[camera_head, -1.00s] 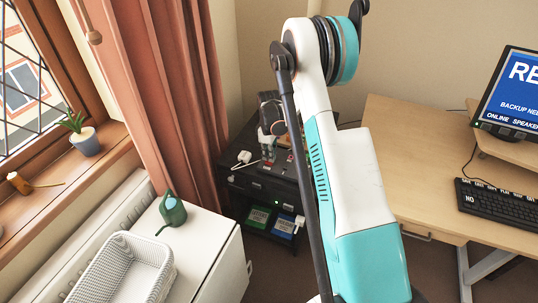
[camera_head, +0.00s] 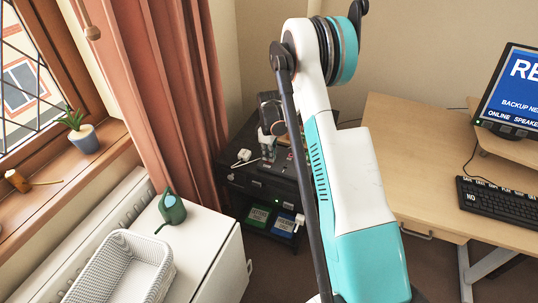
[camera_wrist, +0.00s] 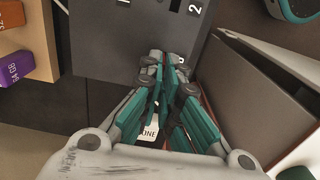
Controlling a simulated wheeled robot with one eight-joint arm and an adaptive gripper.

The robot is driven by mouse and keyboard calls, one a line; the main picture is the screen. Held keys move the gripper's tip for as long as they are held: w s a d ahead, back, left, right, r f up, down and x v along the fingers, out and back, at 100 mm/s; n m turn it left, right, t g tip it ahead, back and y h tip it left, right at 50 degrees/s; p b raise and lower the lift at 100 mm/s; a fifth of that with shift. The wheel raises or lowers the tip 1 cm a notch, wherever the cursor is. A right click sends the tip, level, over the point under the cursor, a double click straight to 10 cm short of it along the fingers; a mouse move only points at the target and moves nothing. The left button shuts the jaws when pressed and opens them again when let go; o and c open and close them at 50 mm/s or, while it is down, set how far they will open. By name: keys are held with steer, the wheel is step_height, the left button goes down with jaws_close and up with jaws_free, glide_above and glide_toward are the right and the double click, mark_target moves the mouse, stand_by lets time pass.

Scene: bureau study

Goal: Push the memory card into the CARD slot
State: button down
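In the wrist view, my gripper's (camera_wrist: 166,68) teal fingers run up the middle, and their tips are close together over the front edge of a dark grey box (camera_wrist: 112,38). No card shows between the tips. The box has a white "2" and pale marks on its top; no CARD label is readable. An orange block (camera_wrist: 12,14) and a purple block (camera_wrist: 14,68) marked "GB" sit on a wooden holder at the left; they may be memory cards. In the head view, my gripper (camera_head: 268,148) is small and partly hidden over a black cabinet (camera_head: 262,186).
In the head view, a desk (camera_head: 410,150) with keyboard (camera_head: 500,202) is right, a white basket (camera_head: 122,268) at lower left.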

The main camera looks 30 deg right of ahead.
steer(key=c, duration=1.7)
jaws_free()
steer(key=s+a+r+m+t, duration=0.1)
steer(key=s+a+r, duration=0.15)
steer(key=r, duration=0.95)
steer(key=s+a+r+m+t, duration=0.15)
steer(key=a+r, duration=0.25)
steer(key=r, duration=0.7)
steer(key=s+a+r+m+t, duration=0.1)
steer(key=s+a+r+m, duration=0.1)
steer(key=s+a+r, duration=0.5)
steer(key=s+a+r+m+t, duration=0.1)
steer(key=s+a+r+t, duration=0.2)
steer(key=s, duration=0.7)
steer(key=s+a, duration=0.1)
steer(key=s, duration=0.2)
steer(key=s+a+f+m, duration=0.1)
steer(key=s, duration=0.2)
steer(key=s+a+m, duration=0.1)
steer(key=s, duration=0.3)
steer(key=shift+f+t, duration=0.35)
steer(key=shift+f, duration=0.05)
